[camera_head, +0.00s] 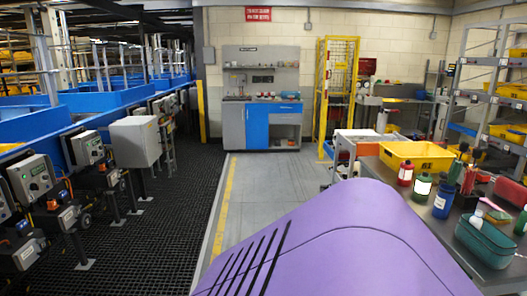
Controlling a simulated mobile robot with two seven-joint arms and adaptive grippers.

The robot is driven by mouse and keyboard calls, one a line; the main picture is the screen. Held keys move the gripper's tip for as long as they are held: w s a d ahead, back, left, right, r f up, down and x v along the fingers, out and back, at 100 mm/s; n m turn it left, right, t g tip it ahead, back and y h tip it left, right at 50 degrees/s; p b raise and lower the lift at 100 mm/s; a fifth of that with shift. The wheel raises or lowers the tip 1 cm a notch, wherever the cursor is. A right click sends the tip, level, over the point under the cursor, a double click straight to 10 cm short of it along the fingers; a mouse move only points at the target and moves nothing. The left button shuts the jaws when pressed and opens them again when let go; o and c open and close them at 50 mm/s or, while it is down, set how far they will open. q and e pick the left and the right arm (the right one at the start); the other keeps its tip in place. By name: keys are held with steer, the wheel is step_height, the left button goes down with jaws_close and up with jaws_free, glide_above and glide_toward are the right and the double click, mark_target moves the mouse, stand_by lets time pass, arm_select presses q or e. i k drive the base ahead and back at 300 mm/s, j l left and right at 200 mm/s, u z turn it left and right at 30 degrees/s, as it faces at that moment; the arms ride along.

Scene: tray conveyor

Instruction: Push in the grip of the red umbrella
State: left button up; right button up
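I cannot make out a red umbrella or its grip for certain. A slim red upright thing (470,178) stands among small items on the workbench (416,206) at the right; it is too small to tell what it is. Neither my left nor my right gripper is in view.
Blue conveyors (112,101) with control boxes line the left.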

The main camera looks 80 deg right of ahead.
mark_target(476, 153)
steer(key=z, duration=4)
